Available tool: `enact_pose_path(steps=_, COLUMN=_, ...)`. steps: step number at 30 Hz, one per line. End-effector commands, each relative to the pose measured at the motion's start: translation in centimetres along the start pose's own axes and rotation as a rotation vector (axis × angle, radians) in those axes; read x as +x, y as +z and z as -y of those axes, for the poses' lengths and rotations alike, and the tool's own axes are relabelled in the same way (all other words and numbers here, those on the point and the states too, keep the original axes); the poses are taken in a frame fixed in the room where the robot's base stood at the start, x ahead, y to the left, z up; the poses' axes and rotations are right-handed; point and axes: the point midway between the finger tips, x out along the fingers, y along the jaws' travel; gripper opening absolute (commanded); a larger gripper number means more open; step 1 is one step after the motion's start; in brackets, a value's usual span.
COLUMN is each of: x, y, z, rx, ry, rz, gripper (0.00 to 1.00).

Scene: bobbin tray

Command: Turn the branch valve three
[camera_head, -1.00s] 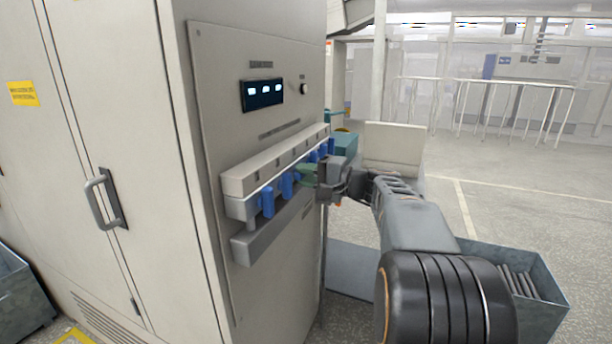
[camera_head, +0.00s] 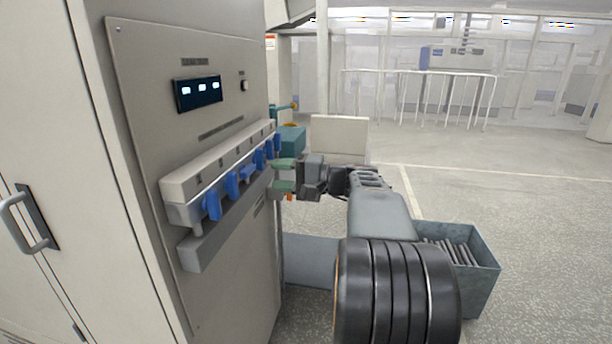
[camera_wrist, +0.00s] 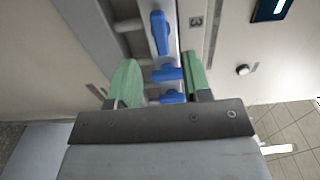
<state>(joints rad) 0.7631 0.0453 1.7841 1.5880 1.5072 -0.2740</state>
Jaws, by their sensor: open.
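A pale valve manifold (camera_head: 215,163) on the cabinet front carries a row of several blue handles. The nearest handle (camera_head: 212,206) and the one after it (camera_head: 232,185) hang down. The third from the near end (camera_head: 248,172) looks turned crosswise; the farther ones hang down, partly bunched together. My gripper (camera_head: 283,175) is open and empty, its green fingers apart to the right of the far handles. In the wrist view, a lengthwise handle (camera_wrist: 160,32) lies beyond the fingers and a crosswise handle (camera_wrist: 167,73) shows between them. I cannot read the valve numbers surely.
A display (camera_head: 198,92) and a small button (camera_head: 244,86) sit above the manifold. A grey ledge (camera_head: 205,248) runs below it. A teal box (camera_head: 291,140) is behind my gripper. A bin of rods (camera_head: 480,268) stands on the floor at right.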

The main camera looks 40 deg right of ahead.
Motion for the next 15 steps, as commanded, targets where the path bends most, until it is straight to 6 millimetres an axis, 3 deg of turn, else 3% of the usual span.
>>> enact_pose_path(steps=6, x=-4.0, y=-0.1, z=0.1, rx=-0.001, ry=0.0, rz=-0.004, gripper=0.45)
enact_pose_path(steps=15, x=-6.4, y=0.0, z=0.0, rx=-0.001, ry=0.001, rz=0.0, gripper=0.45)
